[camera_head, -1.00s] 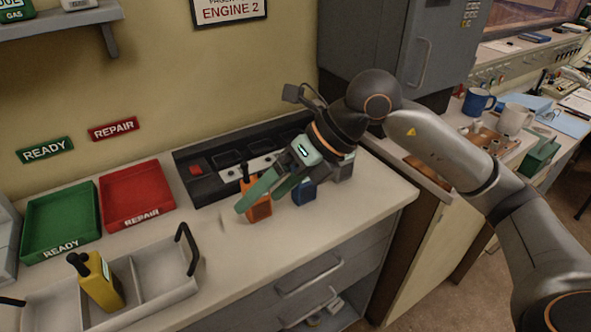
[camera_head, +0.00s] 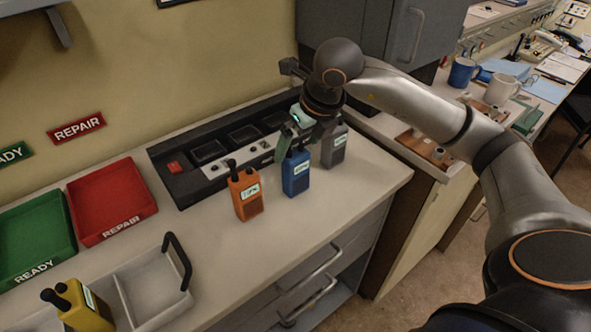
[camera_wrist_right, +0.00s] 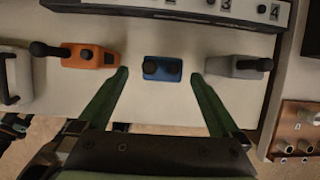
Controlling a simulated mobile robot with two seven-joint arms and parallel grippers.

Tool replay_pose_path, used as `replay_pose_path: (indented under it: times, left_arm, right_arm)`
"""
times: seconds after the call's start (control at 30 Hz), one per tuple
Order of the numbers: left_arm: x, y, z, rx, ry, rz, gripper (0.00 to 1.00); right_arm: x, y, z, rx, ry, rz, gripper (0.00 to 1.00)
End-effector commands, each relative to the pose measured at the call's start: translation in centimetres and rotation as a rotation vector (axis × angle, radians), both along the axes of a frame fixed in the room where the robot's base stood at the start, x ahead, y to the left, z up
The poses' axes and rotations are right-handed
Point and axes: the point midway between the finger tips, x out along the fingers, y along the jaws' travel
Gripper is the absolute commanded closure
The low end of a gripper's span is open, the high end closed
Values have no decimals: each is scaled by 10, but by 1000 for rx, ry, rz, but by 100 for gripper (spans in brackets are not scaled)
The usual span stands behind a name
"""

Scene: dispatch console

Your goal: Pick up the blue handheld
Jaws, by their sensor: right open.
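The blue handheld (camera_head: 296,172) stands upright on the counter between the orange handheld (camera_head: 245,195) and the grey handheld (camera_head: 334,148). My right gripper (camera_head: 303,140) is open, at and just behind the top of the blue handheld in the head view. In the right wrist view the blue handheld (camera_wrist_right: 162,69) lies centred between the two green fingertips (camera_wrist_right: 160,76), with a gap on each side. The orange handheld (camera_wrist_right: 90,56) is close to the left fingertip and the grey handheld (camera_wrist_right: 236,67) close to the right one. My left gripper is not in view.
A black charger console (camera_head: 178,178) runs along the wall behind the handhelds. The red REPAIR tray (camera_head: 108,235), green READY tray (camera_head: 35,275) and a grey carrier (camera_head: 150,290) with a yellow handheld (camera_head: 85,312) are at left. The counter's front right is clear.

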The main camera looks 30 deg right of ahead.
Motion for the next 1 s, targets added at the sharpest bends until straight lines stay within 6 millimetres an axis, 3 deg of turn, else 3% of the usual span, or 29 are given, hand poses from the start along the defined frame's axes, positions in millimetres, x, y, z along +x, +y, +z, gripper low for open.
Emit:
replay_pose_path:
  times: [0.3, 0.6, 1.0]
  left_arm:
    - [2, 0, 10, 0, -3, -1, 50]
    - [2, 0, 10, 0, -5, 0, 50]
    - [2, 0, 10, 0, -5, 0, 50]
  right_arm:
    - [15, -3, -40, 1, 3, 0, 0]
    - [17, -3, -44, -1, 1, 2, 1]
    - [17, -3, -44, 0, 1, 1, 46]
